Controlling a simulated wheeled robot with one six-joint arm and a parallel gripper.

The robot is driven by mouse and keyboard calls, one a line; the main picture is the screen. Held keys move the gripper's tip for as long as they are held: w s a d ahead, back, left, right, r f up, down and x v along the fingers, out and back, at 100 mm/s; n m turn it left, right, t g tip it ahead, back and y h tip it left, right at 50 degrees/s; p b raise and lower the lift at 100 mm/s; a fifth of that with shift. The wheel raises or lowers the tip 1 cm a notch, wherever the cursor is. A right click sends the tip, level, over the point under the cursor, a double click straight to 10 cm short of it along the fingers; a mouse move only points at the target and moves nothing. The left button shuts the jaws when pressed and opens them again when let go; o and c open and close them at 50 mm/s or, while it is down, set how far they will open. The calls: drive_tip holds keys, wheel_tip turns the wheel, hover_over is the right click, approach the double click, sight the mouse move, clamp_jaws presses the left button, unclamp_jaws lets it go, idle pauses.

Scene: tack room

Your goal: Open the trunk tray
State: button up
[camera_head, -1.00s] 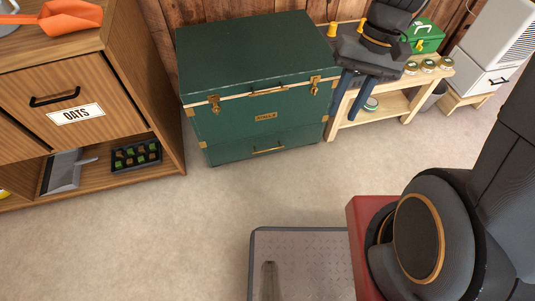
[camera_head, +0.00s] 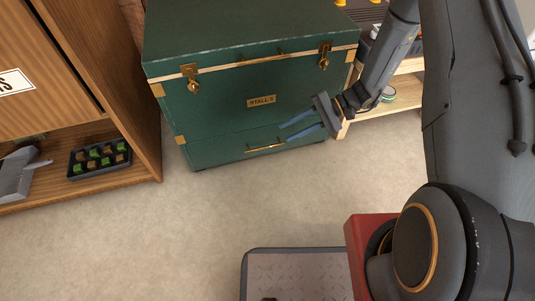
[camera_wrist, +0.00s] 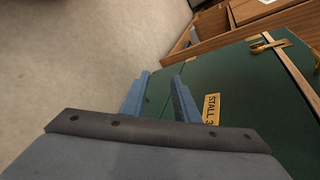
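The green trunk (camera_head: 215,115) stands on the floor against the back wall, with brass latches, its lid down and a "STALL 3" plate (camera_head: 262,101). Its low drawer, the trunk tray (camera_head: 215,152), is shut flush with the front and has a brass bar handle (camera_head: 265,148). My gripper (camera_head: 301,127) is open, its two blue fingers apart and pointing left, just in front of the drawer's right part and right of the handle. In the wrist view my gripper (camera_wrist: 159,90) shows its fingers apart with nothing between them; the handle is not clearly seen there.
A wooden cabinet (camera_head: 95,75) stands left of the trunk, with a black tray of green and brown blocks (camera_head: 98,158) and a grey scoop on its low shelf. A wooden bench (camera_head: 405,92) is at the right. The floor (camera_head: 200,225) before the trunk is clear.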

sight(268, 147)
drive_tip(key=w+f+m+t+y+b, duration=0.1)
drive_tip(key=w+f+t+y+b, duration=0.2)
drive_tip(key=f, duration=0.6)
drive_tip(key=w+f+m+t+b, duration=0.1)
drive_tip(key=w+f+b, duration=0.2)
drive_tip(key=f+b, duration=0.35)
drive_tip(key=x, duration=0.2)
drive_tip(key=f+x, duration=0.1)
drive_tip(key=x, duration=0.2)
drive_tip(key=b+x, duration=0.1)
drive_tip(key=x, duration=0.2)
drive_tip(key=shift+w+f, duration=0.15)
drive_tip(key=shift+f, duration=0.15)
clamp_jaws()
